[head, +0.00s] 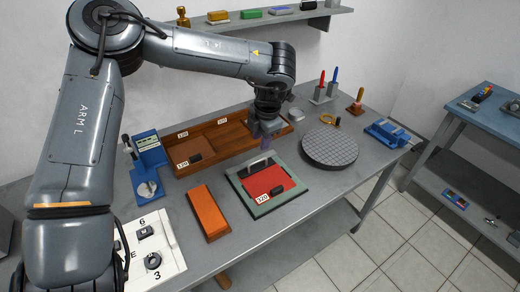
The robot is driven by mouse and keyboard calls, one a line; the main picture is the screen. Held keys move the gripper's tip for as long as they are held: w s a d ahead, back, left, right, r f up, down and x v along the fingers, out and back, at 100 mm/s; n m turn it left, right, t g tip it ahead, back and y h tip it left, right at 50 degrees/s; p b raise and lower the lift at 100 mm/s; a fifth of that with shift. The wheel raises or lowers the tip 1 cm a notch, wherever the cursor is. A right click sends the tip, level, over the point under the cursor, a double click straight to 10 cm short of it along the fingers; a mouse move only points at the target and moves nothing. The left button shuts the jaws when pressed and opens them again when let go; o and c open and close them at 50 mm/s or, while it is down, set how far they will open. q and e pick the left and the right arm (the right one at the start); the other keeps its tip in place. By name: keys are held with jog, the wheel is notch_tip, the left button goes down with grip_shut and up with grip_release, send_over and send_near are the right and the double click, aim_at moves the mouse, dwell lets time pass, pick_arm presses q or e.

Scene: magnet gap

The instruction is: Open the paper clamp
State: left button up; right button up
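A small dark block (277,190) lies on the red sheet. My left gripper (262,137) points down just behind and above the clamp bar. It looks apart from the bar, though the gap is hard to judge. Its fingers are small and dark here, so their opening cannot be told. My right gripper is not in view.
A brown wooden tray (222,131) with numbered compartments stands behind the board. An orange block (208,211) and a blue device (147,150) are to the left. A round grey plate (330,146) is close on the right, with a blue vise (386,134) beyond.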

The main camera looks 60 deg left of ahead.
aim_at(257, 162)
pick_arm(q)
jog(key=x, duration=0.2)
jog(key=b+x, duration=0.1)
jog(key=x, duration=0.5)
jog(key=shift+s+d+f+b, duration=0.1)
jog(key=shift+s+d+b, duration=0.05)
jog(key=shift+s+b, duration=0.15)
jog(key=shift+x, duration=0.9)
jog(key=shift+w, duration=0.1)
grip_shut()
